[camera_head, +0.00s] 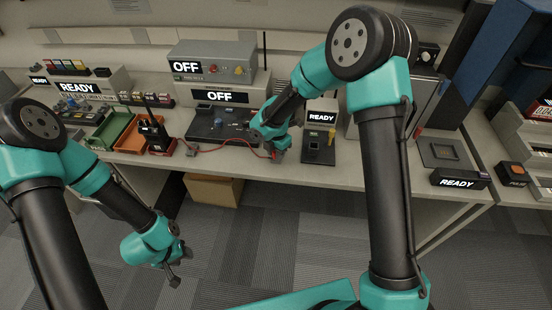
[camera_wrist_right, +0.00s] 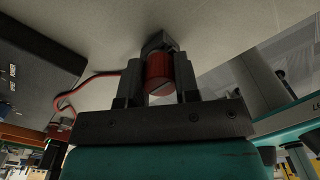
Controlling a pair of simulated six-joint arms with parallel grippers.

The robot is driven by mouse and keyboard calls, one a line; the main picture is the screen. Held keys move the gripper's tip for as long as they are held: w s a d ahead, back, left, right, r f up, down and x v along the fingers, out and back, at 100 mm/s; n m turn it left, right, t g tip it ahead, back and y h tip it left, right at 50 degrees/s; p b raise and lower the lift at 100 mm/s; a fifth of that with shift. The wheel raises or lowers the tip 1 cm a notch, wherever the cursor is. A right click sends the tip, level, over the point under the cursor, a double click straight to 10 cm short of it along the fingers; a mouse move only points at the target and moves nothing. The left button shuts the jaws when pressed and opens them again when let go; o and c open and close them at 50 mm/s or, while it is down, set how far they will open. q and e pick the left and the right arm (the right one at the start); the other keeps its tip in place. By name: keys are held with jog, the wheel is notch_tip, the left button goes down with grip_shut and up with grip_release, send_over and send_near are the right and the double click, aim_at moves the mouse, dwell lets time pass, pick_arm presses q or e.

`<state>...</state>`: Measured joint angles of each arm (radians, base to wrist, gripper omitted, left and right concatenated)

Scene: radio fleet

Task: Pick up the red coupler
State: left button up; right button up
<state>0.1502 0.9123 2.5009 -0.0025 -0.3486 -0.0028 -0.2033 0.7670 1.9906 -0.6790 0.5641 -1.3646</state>
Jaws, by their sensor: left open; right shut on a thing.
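The red coupler (camera_wrist_right: 158,75) is a short red cylinder with a dark block behind it, seen in the right wrist view between the two dark fingers. My right gripper (camera_head: 275,155) is at the front part of the table in the head view, and it also shows in the right wrist view (camera_wrist_right: 160,85), shut on the coupler. The gripper largely hides the coupler in the head view. A red cable (camera_head: 212,150) runs from the left towards the coupler. My left gripper (camera_head: 177,268) is open and empty, over the floor in front of the table.
A dark panel with an OFF unit (camera_head: 222,96) stands behind my right gripper. A READY box (camera_head: 320,117) is close on its right. Green (camera_head: 112,126) and orange (camera_head: 131,138) trays and a black-and-red stand (camera_head: 158,136) are on the left. A cardboard box (camera_head: 214,190) is under the table.

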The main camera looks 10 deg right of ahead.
jog(key=shift+r, duration=0.1)
jog(key=shift+r, duration=1.3)
jog(key=s+a+r, duration=0.1)
jog(key=s+a, duration=0.1)
jog(key=s, duration=0.5)
jog(key=s+a+r, duration=0.1)
jog(key=s+a, duration=0.1)
jog(key=s, duration=0.6)
jog(key=shift+s, duration=0.25)
jog(key=shift+r, duration=0.1)
